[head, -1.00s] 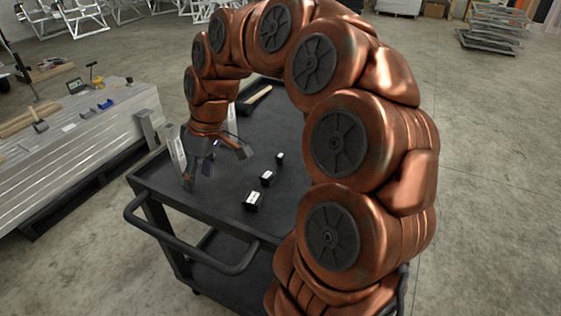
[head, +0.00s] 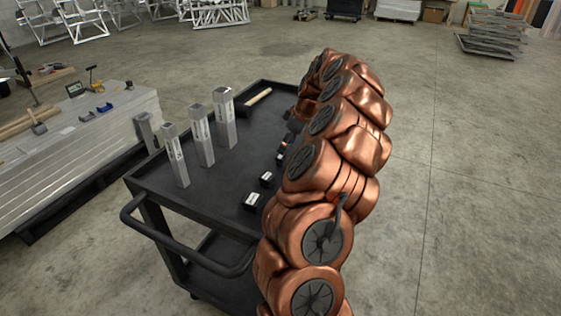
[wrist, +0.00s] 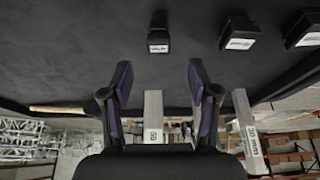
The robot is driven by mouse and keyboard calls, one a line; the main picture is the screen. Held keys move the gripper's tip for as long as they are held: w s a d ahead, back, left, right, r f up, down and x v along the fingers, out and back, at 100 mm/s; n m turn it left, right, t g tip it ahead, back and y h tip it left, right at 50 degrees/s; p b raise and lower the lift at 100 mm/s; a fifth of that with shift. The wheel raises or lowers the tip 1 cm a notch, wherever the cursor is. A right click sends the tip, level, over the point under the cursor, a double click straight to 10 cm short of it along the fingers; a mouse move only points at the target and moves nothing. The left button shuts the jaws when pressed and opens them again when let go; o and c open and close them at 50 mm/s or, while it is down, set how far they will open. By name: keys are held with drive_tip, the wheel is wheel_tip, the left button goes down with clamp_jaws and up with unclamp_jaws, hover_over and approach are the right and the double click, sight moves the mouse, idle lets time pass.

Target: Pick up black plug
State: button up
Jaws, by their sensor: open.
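Several black plugs with white labels stand in a row on the black cart top; the largest plug (head: 252,201) is nearest the head camera, with a middle plug (head: 266,179) behind it. The farthest, smallest plug (head: 280,160) sits close to my arm. In the wrist view, one plug (wrist: 158,40) lies beyond and between my fingertips, with two others (wrist: 238,35) (wrist: 303,30) to its right. My gripper (wrist: 158,65) is open and empty, with both fingers apart from the plugs. In the head view my arm mostly hides the gripper.
Upright square aluminium tubes (head: 174,155) (head: 201,135) (head: 224,118) stand on the cart's left side. A wooden strip (head: 258,97) lies at its far end. The cart (head: 215,190) has a raised rim and handle. A stack of aluminium profiles (head: 80,150) stands left.

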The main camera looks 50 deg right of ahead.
sight(281, 156)
drive_tip(key=shift+p+x, duration=1.15)
drive_tip(key=shift+x, duration=2.65)
drive_tip(key=shift+d, duration=0.1)
drive_tip(key=shift+c, duration=0.2)
drive_tip(key=c, duration=0.9)
drive_tip(key=shift+r, duration=0.1)
